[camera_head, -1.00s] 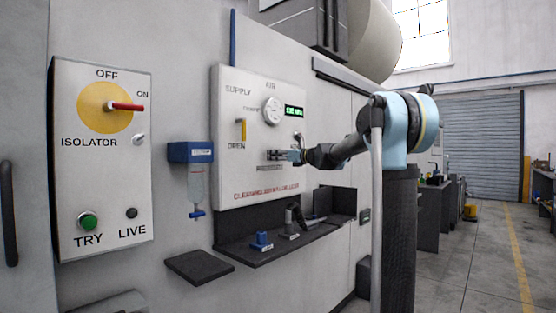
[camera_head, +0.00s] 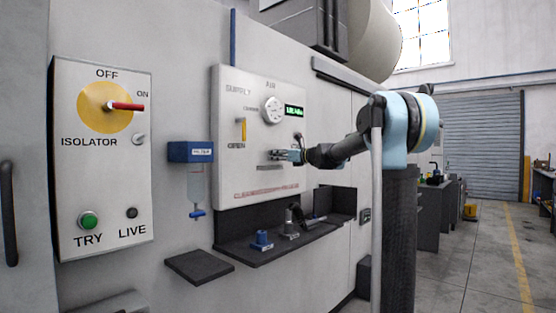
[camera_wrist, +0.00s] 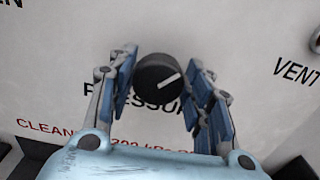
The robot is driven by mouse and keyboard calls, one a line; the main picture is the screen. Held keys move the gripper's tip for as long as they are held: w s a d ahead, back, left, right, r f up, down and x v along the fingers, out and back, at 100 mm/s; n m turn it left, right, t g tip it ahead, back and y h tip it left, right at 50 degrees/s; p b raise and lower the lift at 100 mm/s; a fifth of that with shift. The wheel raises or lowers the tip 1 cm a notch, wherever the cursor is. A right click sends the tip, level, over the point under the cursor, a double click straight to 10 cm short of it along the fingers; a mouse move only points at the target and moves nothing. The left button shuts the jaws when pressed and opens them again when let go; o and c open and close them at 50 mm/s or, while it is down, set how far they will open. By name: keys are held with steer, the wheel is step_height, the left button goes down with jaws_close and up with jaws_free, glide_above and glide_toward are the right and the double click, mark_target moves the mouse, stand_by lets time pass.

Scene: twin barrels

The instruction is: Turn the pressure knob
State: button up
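The pressure knob (camera_wrist: 158,80) is round and black with a white pointer line, on the white panel above the partly covered word PRESSURE. In the wrist view its pointer slants toward the upper right. My gripper (camera_wrist: 163,72) has one blue-padded finger on each side of the knob. The fingers look open, with a small gap at least on the right side; contact on the left is hard to judge. In the head view my gripper (camera_head: 284,155) is at the lower right part of the air panel (camera_head: 225,130) and hides the knob.
The air panel also carries a round gauge (camera_head: 273,109), a green-lit display (camera_head: 294,111) and a yellow supply handle (camera_head: 242,129). A dark shelf (camera_head: 245,254) with small fittings juts out below. The isolator panel (camera_head: 65,170) is at the left. Open floor lies at the right.

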steer(key=shift+s, duration=0.1)
stand_by(0.3)
steer(key=v, duration=1.1)
steer(key=shift+s+d, duration=0.25)
steer(key=shift+d, duration=0.1)
steer(key=s+d+f+n+g+h, duration=0.2)
steer(key=s+f+n+g+h, duration=0.35)
steer(key=s+f+n, duration=1.35)
steer(key=s+d+f+n+g+h, duration=0.1)
steer(key=s+d+f+n+h, duration=0.1)
steer(key=s+d+f, duration=0.3)
steer(key=s+d+f+n+g+h, duration=0.1)
steer(key=s+d+f, duration=0.4)
steer(key=s+f, duration=0.7)
steer(key=s+d+f+n+g+h, duration=0.1)
steer(key=s+d+f+n+h, duration=0.2)
steer(key=s+f, duration=0.6)
steer(key=shift+s+d+f+n+h, duration=0.15)
steer(key=shift+d+f+h, duration=0.45)
steer(key=shift+d+h, duration=0.15)
steer(key=shift+s+d+f+n+h, duration=0.2)
steer(key=shift+d+f+h, duration=0.4)
steer(key=shift+d, duration=0.25)
